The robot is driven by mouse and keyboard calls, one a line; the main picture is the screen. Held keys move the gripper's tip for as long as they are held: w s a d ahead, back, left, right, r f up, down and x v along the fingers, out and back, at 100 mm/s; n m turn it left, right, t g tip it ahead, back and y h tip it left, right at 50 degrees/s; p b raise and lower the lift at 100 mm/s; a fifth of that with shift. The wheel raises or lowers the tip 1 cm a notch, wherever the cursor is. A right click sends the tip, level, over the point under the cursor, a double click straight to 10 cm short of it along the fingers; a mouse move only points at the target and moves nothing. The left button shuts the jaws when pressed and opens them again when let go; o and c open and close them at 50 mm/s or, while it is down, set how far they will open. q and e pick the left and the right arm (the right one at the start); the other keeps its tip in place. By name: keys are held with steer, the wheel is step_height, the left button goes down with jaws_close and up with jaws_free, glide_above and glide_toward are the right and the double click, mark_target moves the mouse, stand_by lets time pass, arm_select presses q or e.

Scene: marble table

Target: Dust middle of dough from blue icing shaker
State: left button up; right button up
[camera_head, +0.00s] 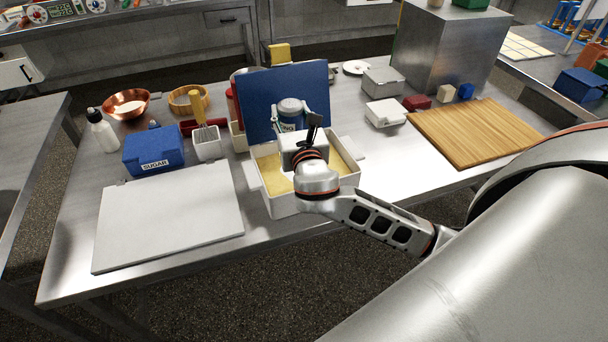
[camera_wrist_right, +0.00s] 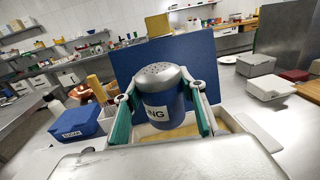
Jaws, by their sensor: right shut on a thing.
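The blue icing shaker (camera_head: 291,115) has a silver perforated top and a label ending in "NG" in the right wrist view (camera_wrist_right: 163,98). My right gripper (camera_head: 303,120) is shut around its sides, with green finger pads (camera_wrist_right: 162,108) on both sides of it. The shaker is roughly upright, top up, above the white dough box. The pale yellow dough (camera_head: 268,171) lies in the white box (camera_head: 283,207); my gripper and wrist hide its middle. A strip of dough shows behind the shaker in the right wrist view (camera_wrist_right: 186,131). My left gripper is not seen.
A blue board (camera_head: 262,95) stands upright behind the box. A white marble slab (camera_head: 170,217), a blue sugar box (camera_head: 153,150) and a white container with utensils (camera_head: 207,145) are to the left. A wooden board (camera_head: 475,132) and white boxes (camera_head: 385,113) are to the right.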

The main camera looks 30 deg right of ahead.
mark_target(290, 103)
step_height(290, 103, up, 5)
steer(key=p, duration=0.4)
steer(key=shift+r, duration=0.5)
